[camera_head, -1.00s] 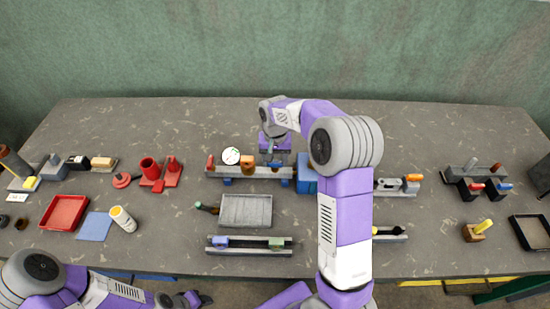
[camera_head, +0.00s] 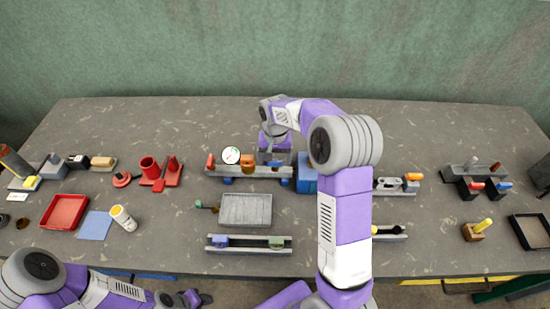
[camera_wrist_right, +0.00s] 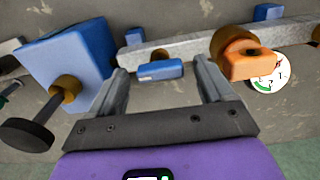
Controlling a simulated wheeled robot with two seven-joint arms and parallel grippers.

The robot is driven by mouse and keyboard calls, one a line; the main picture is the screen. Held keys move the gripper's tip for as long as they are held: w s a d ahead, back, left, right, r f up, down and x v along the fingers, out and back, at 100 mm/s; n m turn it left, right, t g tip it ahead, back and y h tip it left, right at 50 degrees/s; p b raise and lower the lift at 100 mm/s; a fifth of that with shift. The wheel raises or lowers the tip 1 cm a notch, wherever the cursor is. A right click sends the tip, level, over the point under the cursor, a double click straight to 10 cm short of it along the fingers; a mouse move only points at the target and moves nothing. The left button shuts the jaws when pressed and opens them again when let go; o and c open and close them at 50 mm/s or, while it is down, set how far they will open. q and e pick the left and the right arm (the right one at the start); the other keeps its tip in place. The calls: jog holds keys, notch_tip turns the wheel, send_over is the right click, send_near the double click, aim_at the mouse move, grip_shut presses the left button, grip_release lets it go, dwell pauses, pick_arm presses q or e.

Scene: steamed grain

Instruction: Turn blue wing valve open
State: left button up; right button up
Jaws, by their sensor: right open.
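The blue wing handle (camera_wrist_right: 160,71) shows in the right wrist view as a small blue bar at the grey rail (camera_wrist_right: 200,45). My right gripper (camera_wrist_right: 160,78) is open, with one finger on each side of the blue handle. I cannot tell whether either finger touches it. In the head view my right gripper (camera_head: 273,158) is over the rail (camera_head: 225,170), and the blue handle is hidden there. My left gripper (camera_head: 190,299) is at the lower left, off the table front, and its jaws are unclear.
An orange valve handle (camera_wrist_right: 252,64) and a round gauge (camera_wrist_right: 270,75) sit beside the right finger. A blue box (camera_wrist_right: 65,60) with a dark knob (camera_wrist_right: 27,135) is left of the fingers. A grey tray (camera_head: 246,210) lies in front of the rail.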

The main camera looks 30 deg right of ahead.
aim_at(275, 161)
notch_tip(275, 161, up, 8)
jog(key=shift+f+p, duration=0.2)
jog(key=shift+p, duration=0.45)
